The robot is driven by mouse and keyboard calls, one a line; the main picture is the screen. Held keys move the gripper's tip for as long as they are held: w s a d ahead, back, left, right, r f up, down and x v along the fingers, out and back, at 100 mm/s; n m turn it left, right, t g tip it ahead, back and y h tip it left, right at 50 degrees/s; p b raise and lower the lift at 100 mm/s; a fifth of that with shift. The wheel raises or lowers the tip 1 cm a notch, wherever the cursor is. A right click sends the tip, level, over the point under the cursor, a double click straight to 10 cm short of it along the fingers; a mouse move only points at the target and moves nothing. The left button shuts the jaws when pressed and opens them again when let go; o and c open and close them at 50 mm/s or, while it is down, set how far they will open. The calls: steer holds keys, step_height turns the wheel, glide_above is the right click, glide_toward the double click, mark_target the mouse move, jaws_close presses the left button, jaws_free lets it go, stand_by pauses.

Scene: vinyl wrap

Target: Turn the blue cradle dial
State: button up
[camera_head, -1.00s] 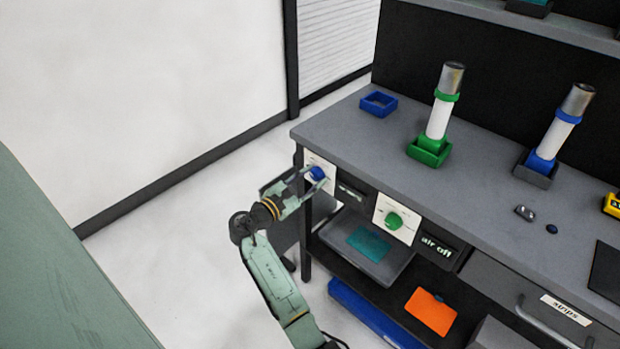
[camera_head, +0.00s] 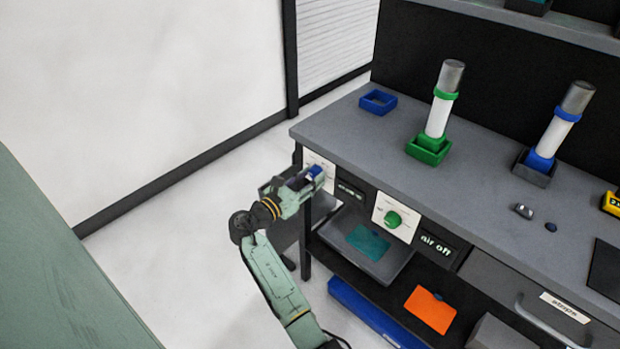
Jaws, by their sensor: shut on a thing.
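The blue dial (camera_head: 316,171) sits on a white plate (camera_head: 327,182) on the bench's front, near its left corner. My gripper (camera_head: 310,176) is at the dial with its fingers shut on it. The fingers hide much of the dial and part of the plate, so the dial's exact angle cannot be read. A green dial (camera_head: 393,219) on its own white plate (camera_head: 380,208) is to the right, apart from my gripper.
On the bench top (camera_head: 390,167) are a blue tray (camera_head: 378,102), a roll in a green cradle (camera_head: 428,150) and a roll in a blue-collared cradle (camera_head: 535,172). A lower shelf below the dials holds an orange sheet (camera_head: 430,310). Floor to the left is clear.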

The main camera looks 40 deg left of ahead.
stand_by(0.3)
steer(key=o, duration=1.2)
steer(key=shift+c, duration=0.2)
steer(key=s, duration=1.2)
steer(key=shift+a, duration=0.45)
